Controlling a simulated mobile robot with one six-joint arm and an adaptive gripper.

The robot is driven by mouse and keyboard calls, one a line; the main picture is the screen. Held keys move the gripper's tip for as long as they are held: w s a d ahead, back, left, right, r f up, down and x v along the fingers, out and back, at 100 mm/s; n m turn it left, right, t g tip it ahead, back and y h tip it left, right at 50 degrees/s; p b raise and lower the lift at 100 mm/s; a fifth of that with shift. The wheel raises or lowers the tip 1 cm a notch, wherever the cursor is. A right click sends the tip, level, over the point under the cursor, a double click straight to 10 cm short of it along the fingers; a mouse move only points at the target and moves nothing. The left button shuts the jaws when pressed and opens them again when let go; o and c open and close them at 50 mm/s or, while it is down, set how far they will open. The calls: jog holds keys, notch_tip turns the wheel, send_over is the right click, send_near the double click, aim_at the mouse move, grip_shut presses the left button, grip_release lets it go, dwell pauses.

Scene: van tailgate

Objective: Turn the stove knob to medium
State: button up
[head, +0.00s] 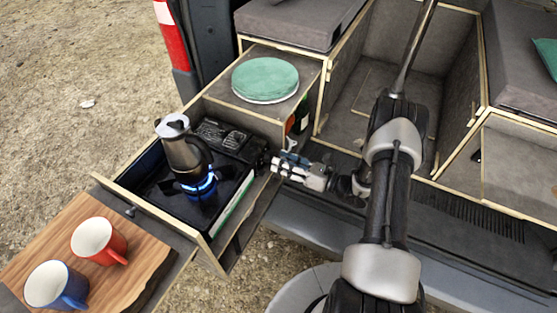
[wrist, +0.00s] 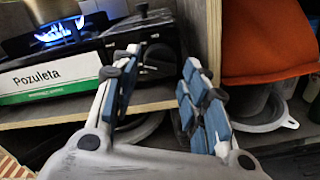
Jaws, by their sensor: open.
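I cannot tell whether either finger touches the knob. The gripper hides the knob in the head view.
A wooden board (head: 128,262) with a red mug (head: 98,241) and a blue mug (head: 57,287) is at the lower left. A green-topped round item (head: 265,79) stands on the shelf behind.

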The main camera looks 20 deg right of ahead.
jog(key=v, duration=0.9)
jog(key=shift+s+d, duration=0.25)
jog(key=shift+s, duration=0.05)
jog(key=shift+r, duration=0.1)
jog(key=s+a+r+n+g+h, duration=0.1)
jog(key=s+a+r+n+g, duration=0.2)
jog(key=a+r+n+g, duration=0.45)
jog(key=s+a+r+n+g, duration=0.3)
jog(key=a+r+n+g, duration=0.3)
jog(key=r+n, duration=0.4)
jog(key=s+r+n+t+h, duration=0.5)
jog(key=s+r+n+h, duration=0.6)
jog(key=s+n, duration=0.3)
jog(key=shift+s+r+h, duration=0.3)
jog(key=shift+s+r, duration=0.35)
jog(key=shift+r, duration=0.25)
